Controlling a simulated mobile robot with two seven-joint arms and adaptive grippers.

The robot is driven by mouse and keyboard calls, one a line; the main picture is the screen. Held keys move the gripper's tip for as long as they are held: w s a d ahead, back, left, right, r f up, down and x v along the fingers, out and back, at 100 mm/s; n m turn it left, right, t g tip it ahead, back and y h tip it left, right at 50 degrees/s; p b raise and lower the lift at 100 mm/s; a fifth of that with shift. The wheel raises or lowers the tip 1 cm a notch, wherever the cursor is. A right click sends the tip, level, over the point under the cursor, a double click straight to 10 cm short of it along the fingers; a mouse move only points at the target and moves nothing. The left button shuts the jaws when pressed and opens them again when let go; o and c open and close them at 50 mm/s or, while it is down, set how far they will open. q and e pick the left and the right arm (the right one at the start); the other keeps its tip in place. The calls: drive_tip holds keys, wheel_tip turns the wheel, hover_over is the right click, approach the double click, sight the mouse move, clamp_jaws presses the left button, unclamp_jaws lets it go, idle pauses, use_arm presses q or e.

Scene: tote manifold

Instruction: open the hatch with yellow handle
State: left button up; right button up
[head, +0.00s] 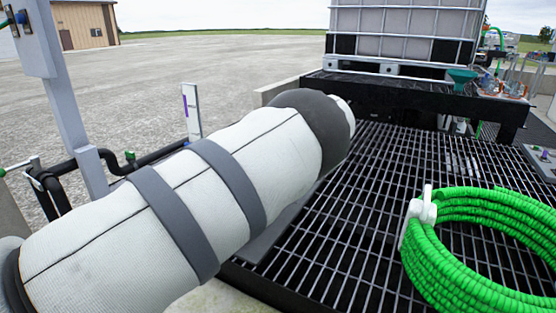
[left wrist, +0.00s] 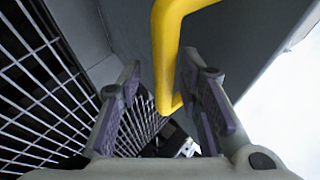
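The yellow handle (left wrist: 166,55) shows at the top centre of the left wrist view, a bent bar in front of dark grey panels (left wrist: 245,55). My left gripper (left wrist: 159,68) is open, its two fingers apart. The handle appears between the fingertips in the picture; I cannot tell whether either finger touches it. Which panel is the hatch, and whether it is open, I cannot tell. In the head view my white left arm spans from lower left to centre, and its gripper, the handle and the hatch are hidden. My right gripper is in neither view.
A black metal grating (head: 345,235) fills the right of the head view, with a green coiled hose (head: 470,235) in front. A caged tote (head: 405,38) stands on a black frame behind. A grey post (head: 65,95) and dark pipes (head: 150,157) stand at left. Open pavement lies beyond.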

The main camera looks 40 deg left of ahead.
use_arm(q)
drive_tip(key=v, duration=1.2)
